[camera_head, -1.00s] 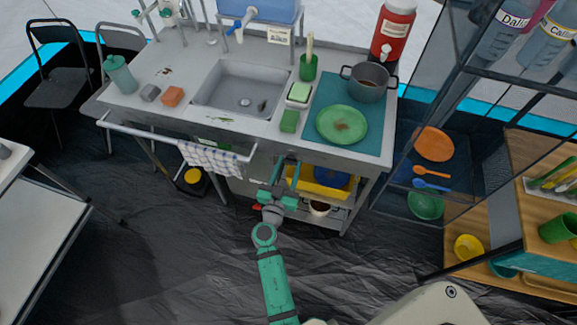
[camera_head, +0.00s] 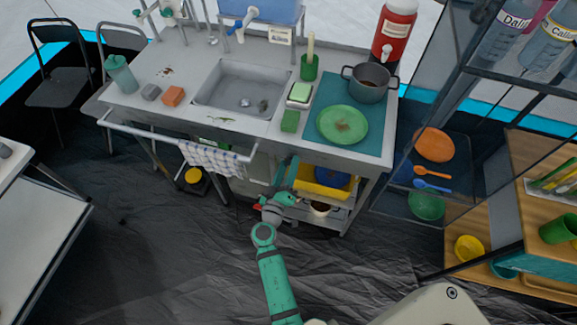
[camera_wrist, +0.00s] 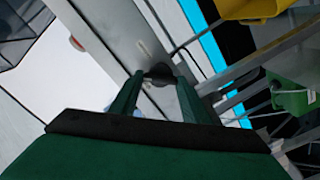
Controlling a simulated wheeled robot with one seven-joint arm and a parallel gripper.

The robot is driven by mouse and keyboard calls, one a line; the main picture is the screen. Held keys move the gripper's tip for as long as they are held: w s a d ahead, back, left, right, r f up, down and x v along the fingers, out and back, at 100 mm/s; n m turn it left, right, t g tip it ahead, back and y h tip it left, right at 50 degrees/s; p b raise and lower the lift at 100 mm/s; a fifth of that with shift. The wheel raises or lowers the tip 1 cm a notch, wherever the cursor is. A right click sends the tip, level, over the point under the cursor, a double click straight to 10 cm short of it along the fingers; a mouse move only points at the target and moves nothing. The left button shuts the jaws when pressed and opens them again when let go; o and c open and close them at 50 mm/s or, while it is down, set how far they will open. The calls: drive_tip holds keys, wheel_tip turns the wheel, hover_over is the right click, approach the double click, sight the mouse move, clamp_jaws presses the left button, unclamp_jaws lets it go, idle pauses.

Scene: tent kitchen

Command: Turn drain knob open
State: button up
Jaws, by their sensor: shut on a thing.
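My gripper (camera_head: 287,168) is under the front edge of the sink counter, below and a little right of the sink (camera_head: 225,98). In the wrist view, its two green fingers (camera_wrist: 158,92) close in from both sides on a small dark knob (camera_wrist: 160,71) on a grey metal panel. I take this to be the drain knob. The fingers cover part of it, so I cannot tell its turn angle. In the head view the knob is hidden by the gripper and the counter. The round drain (camera_head: 245,102) shows in the sink floor, with a small grey object (camera_head: 263,105) beside it.
A yellow bin (camera_head: 318,184) sits on the shelf just right of my gripper. A checked towel (camera_head: 211,160) hangs on the rail to the left. A pot (camera_head: 369,82) and green plate (camera_head: 342,124) stand on the counter. The dark floor in front is clear.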

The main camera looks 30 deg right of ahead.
drive_tip(key=n, duration=0.4)
drive_tip(key=shift+f+n, duration=0.1)
drive_tip(key=shift+n, duration=0.2)
drive_tip(key=shift+f+n, duration=0.1)
drive_tip(key=shift+n, duration=1.8)
drive_tip(key=o, duration=1)
drive_tip(key=shift+o, duration=0.2)
drive_tip(key=shift+a, duration=0.15)
drive_tip(key=v, duration=1)
drive_tip(key=shift+s+a, duration=0.2)
drive_tip(key=shift+s, duration=0.05)
